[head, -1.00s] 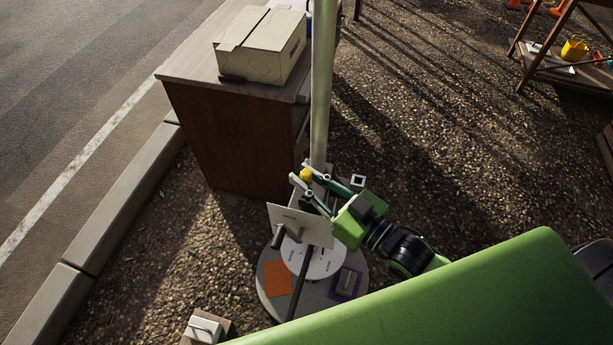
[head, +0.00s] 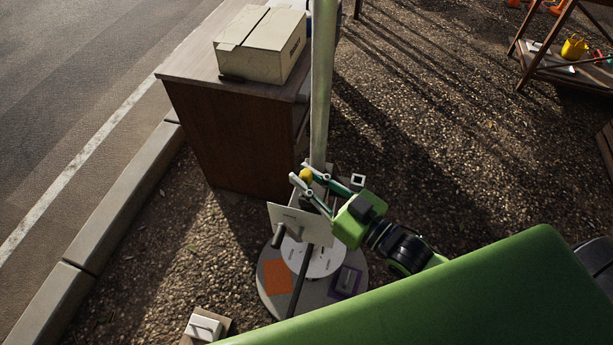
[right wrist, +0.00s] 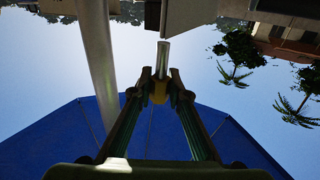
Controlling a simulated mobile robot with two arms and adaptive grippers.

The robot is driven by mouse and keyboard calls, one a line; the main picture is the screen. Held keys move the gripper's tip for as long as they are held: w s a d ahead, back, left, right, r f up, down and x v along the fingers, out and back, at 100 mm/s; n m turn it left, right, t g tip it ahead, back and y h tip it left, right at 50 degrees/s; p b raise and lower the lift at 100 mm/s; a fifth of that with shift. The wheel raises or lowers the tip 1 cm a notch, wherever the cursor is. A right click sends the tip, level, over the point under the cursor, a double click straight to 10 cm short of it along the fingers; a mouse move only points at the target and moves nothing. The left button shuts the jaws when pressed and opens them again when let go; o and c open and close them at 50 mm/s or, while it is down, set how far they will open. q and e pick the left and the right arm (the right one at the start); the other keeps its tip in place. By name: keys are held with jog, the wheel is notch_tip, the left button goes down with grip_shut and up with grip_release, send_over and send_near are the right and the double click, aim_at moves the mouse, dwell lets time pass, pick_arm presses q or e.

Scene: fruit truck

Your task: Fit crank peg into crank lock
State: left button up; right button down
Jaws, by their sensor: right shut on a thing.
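My right gripper (head: 306,178) is closed around a small yellow piece (head: 306,174) beside the pale pole. In the right wrist view the yellow piece (right wrist: 159,92) sits between the fingertips. A short metal cylinder (right wrist: 162,60) lines up with it, running toward a grey block (right wrist: 190,14) at the top edge. This looks like the crank and its peg, but I cannot tell whether the cylinder is inside anything. A small square, hollow-looking end (head: 358,180) shows right of the fingers. I cannot identify the crank lock for certain. My left gripper is out of view.
The pale pole (head: 322,85) rises close to the fingers. A tilted pale plate (head: 288,221) stands below them over a round base (head: 268,299) with orange and purple patches. A wooden cabinet (head: 232,140) carrying a cream box (head: 260,45) stands behind left.

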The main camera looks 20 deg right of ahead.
jog(key=shift+p, duration=0.5)
dwell(0.6)
jog(key=shift+f+b, duration=0.95)
jog(key=shift+f, duration=0.65)
jog(key=c, duration=1.8)
grip_release()
jog(key=shift+c, duration=0.2)
jog(key=v, duration=1.2)
